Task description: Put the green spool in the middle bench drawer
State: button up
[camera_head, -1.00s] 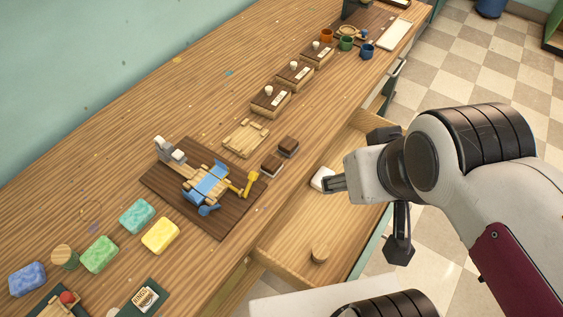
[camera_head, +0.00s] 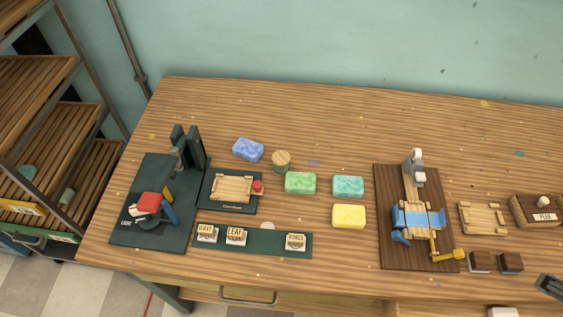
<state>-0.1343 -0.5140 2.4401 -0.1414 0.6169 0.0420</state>
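The green spool (camera_head: 281,162), a short upright cylinder with a pale wooden top and green side, stands on the bench behind the green soap (camera_head: 300,183). Nothing touches it. An open drawer (camera_head: 440,308) shows only as a strip at the bottom right, with a white piece (camera_head: 503,312) in it; most of its inside is out of frame. I cannot tell from this view whether it is the middle one. Only a dark tip of my gripper (camera_head: 549,286) shows at the right edge, far right of the spool; its opening cannot be seen.
Blue (camera_head: 248,150), teal (camera_head: 348,187) and yellow (camera_head: 348,216) soaps lie around the spool. A handled drawer front (camera_head: 247,297) is below. The bench's back is clear.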

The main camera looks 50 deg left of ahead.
jog(key=w+a+f+n+t+y, duration=0.1)
jog(key=w+a+f+n+y, duration=0.15)
jog(key=w+a, duration=0.55)
jog(key=w+a+f+n+t+y, duration=0.15)
jog(key=w+a+n, duration=0.35)
jog(key=a, duration=0.6)
jog(key=n+g+y, duration=0.7)
jog(key=y, duration=0.1)
send_over(286, 164)
jog(key=w+d, duration=0.7)
jog(key=d, duration=0.2)
notch_tip(286, 164, down, 15)
jog(key=s+a+f, duration=0.1)
jog(key=s, duration=0.1)
jog(key=s+a+f+n+g, duration=0.1)
jog(key=s+a, duration=0.1)
jog(key=s+a+f+g, duration=0.1)
jog(key=s+f, duration=0.1)
jog(key=shift+s+a+n+g, duration=0.25)
jog(key=shift+s+a, duration=0.05)
jog(key=shift+s, duration=0.1)
jog(key=shift+x, duration=1.25)
jog(key=shift+a, duration=0.15)
